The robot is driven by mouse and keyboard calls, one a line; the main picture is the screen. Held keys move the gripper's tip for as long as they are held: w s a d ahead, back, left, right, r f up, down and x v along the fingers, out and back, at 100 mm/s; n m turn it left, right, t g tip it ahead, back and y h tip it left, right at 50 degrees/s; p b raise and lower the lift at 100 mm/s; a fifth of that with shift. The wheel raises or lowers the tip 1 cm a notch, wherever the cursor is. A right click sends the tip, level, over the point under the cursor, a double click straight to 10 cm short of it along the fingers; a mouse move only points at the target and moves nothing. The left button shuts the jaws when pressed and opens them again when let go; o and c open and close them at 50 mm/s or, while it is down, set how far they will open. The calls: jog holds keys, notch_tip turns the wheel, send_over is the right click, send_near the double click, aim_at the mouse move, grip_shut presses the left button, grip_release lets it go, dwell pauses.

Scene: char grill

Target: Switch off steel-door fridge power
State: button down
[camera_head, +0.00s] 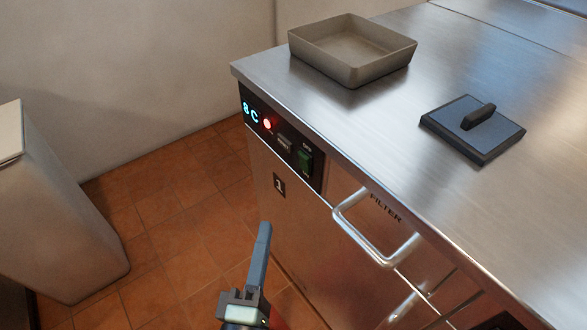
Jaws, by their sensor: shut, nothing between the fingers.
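The steel-door fridge (259,170) is built into a steel counter, its door marked "1". A black control panel (275,122) runs along its upper front edge. The panel has a blue lit display (250,113) that seems to read "8 C", a red lit lamp (267,124), a grey switch (284,143) and a green rocker switch (305,159) with small lettering above it. My gripper (264,229) is shut and empty, its fingers pointing up. In the picture it is below and left of the green switch, apart from the panel.
A drawer marked "FILTER" has a protruding bar handle (376,228) right of the panel. A square metal pan (352,75) and a dark flat press with a handle (473,127) lie on the countertop (411,95). A pale bin (55,205) stands left; tiled floor (170,215) is clear between.

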jog(key=p, duration=0.3)
send_near(304, 163)
jog(key=w+a, duration=0.4)
jog(key=w, duration=0.1)
jog(key=shift+w+d+r+p, duration=0.25)
jog(key=shift+w+d, duration=0.35)
jog(key=shift+d, duration=0.3)
jog(key=shift+w+d+r+p, duration=0.1)
jog(key=shift+w+d+r, duration=0.1)
jog(key=shift+w+d, duration=0.55)
jog(key=shift+s+d, duration=0.2)
